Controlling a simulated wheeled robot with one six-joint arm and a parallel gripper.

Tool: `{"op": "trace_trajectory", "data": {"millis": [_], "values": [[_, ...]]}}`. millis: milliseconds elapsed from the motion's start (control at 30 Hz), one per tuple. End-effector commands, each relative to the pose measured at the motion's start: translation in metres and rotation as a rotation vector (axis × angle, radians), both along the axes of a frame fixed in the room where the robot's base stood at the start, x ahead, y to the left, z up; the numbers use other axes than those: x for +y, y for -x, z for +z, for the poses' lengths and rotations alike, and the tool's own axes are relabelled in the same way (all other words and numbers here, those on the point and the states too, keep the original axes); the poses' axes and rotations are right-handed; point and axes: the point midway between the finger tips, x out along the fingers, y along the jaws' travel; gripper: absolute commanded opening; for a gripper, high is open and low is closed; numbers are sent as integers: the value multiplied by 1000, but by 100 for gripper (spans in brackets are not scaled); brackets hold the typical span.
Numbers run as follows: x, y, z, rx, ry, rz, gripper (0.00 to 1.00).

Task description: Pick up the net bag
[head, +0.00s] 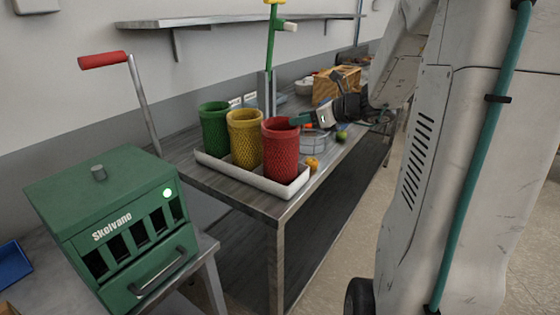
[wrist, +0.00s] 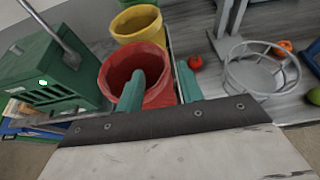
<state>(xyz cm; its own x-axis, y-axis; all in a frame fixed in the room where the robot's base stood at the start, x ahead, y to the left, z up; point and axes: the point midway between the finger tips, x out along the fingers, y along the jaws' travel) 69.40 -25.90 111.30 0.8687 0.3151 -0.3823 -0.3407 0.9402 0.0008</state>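Three mesh net bags stand upright in a white tray (head: 252,184): a green one (head: 214,128), a yellow one (head: 244,138) and a red one (head: 281,152). My gripper (head: 298,120) is at the upper right rim of the red bag. In the wrist view, its teal fingers (wrist: 160,68) are apart. The left finger overlaps the open mouth of the red bag (wrist: 115,72), and the right finger is just outside its right wall. I cannot tell whether either finger touches the mesh. The yellow bag (wrist: 137,22) is behind.
A green Skelvano box (head: 110,225) with a red-handled lever (head: 103,60) stands at the left. A round wire basket (wrist: 262,70), a red fruit (wrist: 195,63) and an orange fruit (head: 312,164) are beside the tray. A wall shelf (head: 230,20) is above.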

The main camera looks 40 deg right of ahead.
Motion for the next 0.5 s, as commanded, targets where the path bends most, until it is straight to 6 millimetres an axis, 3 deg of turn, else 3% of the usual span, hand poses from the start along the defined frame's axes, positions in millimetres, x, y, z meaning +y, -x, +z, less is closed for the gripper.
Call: {"op": "trace_trajectory", "data": {"millis": [333,500], "values": [[7,-39,-16,1,-1,4,37],[10,-48,-19,2,0,1,37]]}}
